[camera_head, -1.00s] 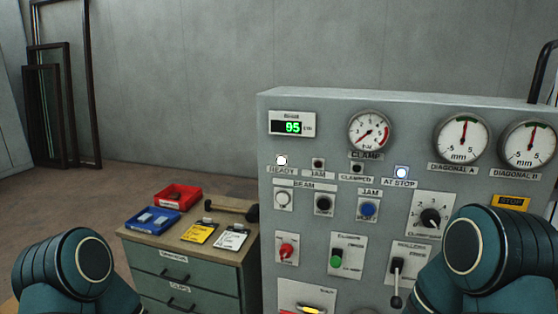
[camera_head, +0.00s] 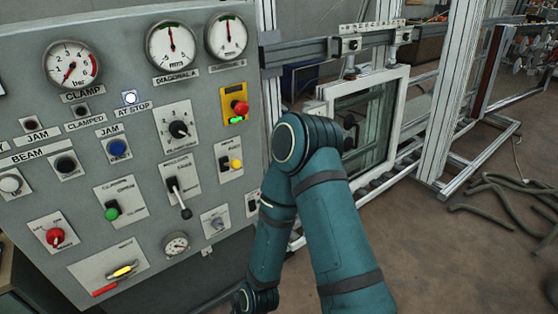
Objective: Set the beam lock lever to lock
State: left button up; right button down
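The grey control panel (camera_head: 150,75) fills the left of the view. Lower left, a yellow handle (camera_head: 123,271) sits on another plate beside a red bar (camera_head: 105,289). The small labels are too blurred to tell which control is the beam lock lever. My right arm stands bent in front of the panel's right edge, its forearm running down out of the picture. Neither gripper is in view.
The panel also carries gauges (camera_head: 71,64), a red knob (camera_head: 55,236), a green knob (camera_head: 111,213) and a yellow knob (camera_head: 235,164). A white window frame (camera_head: 395,120) stands in a metal frame machine at right. Hoses (camera_head: 510,190) lie on the floor.

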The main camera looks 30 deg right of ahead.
aim_at(235, 163)
jog(key=z, duration=0.8)
